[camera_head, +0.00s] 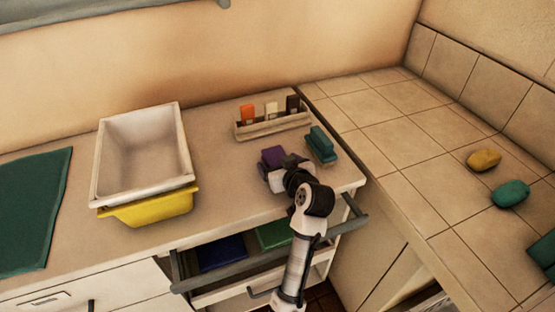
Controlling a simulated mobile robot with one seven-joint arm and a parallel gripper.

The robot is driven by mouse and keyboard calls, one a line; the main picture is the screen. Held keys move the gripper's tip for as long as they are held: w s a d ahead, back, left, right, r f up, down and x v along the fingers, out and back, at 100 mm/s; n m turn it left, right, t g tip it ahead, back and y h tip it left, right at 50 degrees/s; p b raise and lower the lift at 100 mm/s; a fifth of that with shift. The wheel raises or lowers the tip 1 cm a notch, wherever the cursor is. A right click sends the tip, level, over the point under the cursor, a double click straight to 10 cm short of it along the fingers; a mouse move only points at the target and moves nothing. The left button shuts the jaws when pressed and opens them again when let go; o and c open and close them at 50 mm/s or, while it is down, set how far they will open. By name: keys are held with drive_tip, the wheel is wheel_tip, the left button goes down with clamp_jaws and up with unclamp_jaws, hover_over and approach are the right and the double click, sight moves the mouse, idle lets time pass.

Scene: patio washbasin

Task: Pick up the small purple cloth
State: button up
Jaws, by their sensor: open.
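The small purple cloth (272,155) lies on the beige counter, in front of the wooden rack and left of a teal brush-like object. My gripper (281,167) is at the cloth's near right side, and its end covers part of it. The jaws are open, but the fingertips are small and partly hidden by my own wrist. I cannot tell whether they touch the cloth or whether the cloth sits between them.
A wooden rack (272,126) with several upright items stands behind. A teal object (321,144) is close on the right. A white basin (143,155) in a yellow tub (150,210) stands left. An open drawer (250,276) holding blue and green cloths lies below my arm.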

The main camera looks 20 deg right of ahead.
drive_tip(key=shift+w, duration=0.15)
drive_tip(key=c, duration=1.1)
drive_tip(key=shift+o, duration=0.2)
